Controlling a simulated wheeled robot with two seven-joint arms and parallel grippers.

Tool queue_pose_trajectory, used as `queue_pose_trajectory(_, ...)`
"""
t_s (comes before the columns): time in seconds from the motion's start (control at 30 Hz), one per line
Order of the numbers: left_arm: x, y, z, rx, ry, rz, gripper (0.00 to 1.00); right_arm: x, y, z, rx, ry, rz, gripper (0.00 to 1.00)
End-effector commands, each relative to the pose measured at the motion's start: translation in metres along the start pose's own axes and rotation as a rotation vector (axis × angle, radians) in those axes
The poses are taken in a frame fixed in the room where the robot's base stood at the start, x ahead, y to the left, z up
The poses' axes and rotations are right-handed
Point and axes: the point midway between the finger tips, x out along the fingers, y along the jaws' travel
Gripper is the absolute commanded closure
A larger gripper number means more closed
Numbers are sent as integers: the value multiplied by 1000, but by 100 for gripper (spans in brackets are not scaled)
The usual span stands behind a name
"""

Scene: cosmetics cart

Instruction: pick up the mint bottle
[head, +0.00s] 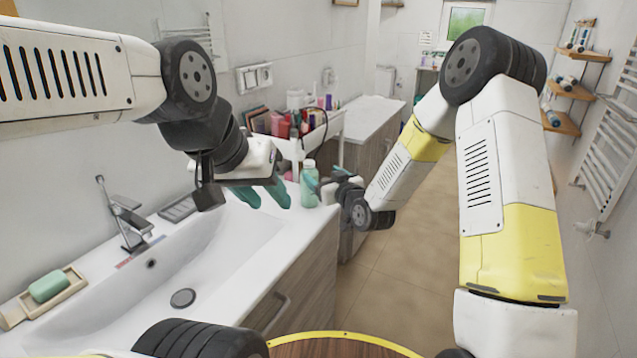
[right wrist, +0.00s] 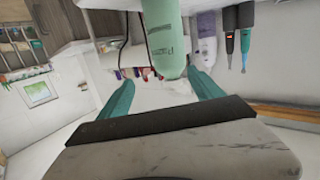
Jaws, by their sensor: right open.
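The mint bottle (head: 308,190) stands upright on the white counter at the far end of the sink, with a pale cap. In the right wrist view the bottle (right wrist: 164,38) appears upside down, beyond the gap between the open fingers (right wrist: 163,90). It does not look gripped. My left gripper (head: 266,196) hangs over the counter to the left of the bottle, its two teal fingers apart and nothing between them.
A cart (head: 335,125) with several cosmetics stands behind the bottle. The sink (head: 215,265) with a faucet (head: 125,218) lies in front. A green soap (head: 48,286) sits in a dish at the left. The floor at the right is clear.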

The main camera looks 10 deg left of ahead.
Motion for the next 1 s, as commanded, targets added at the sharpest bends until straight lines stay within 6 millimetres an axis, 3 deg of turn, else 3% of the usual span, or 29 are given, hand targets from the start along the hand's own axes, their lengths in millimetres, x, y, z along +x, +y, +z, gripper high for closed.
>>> queue_pose_trajectory(0.47, 0, 0, 0, 0, 0, 0, 61, 13, -21, 26, 37, 114, -9, 25)
queue_pose_trajectory(1.0, 0, 0, 0, 0, 0, 0, 61, 80, -22, 20, 36, 116, -8, 25)
